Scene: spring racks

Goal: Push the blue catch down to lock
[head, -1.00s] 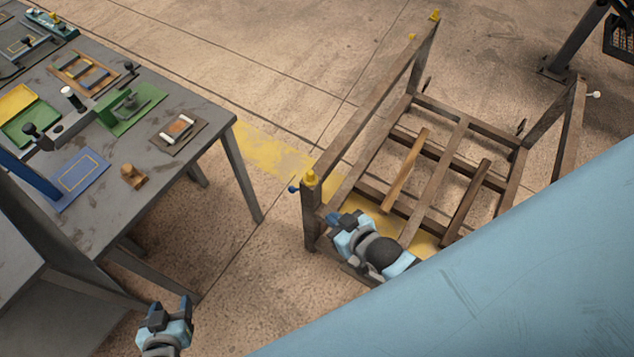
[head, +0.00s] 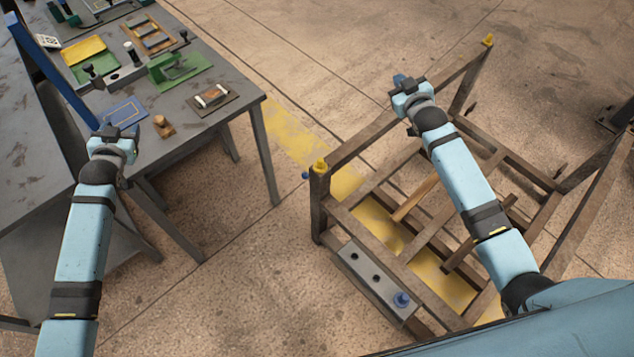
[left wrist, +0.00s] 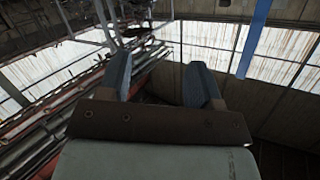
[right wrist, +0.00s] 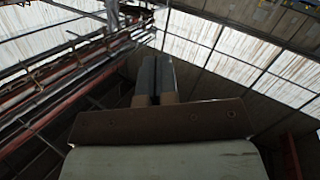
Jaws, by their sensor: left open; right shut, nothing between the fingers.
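A blue knob (head: 401,300) stands on a grey metal plate (head: 362,272) at the near side of the brown rack (head: 357,138). Another small blue knob (head: 306,175) sticks out beside the rack's front left post. I cannot tell which is the catch, or whether it is up or down. My right gripper (head: 399,80) is above the rack, pointing away from both knobs. Its fingers are together and empty in the right wrist view (right wrist: 155,78). My left gripper (head: 124,131) is at the workbench's near edge. Its fingers are apart and empty in the left wrist view (left wrist: 160,82).
The grey workbench (head: 205,130) at left carries trays and fixtures, including a green one (head: 180,68). Yellow caps (head: 320,165) top the rack's posts. Rack rails lie below my right arm. Open floor separates bench and rack.

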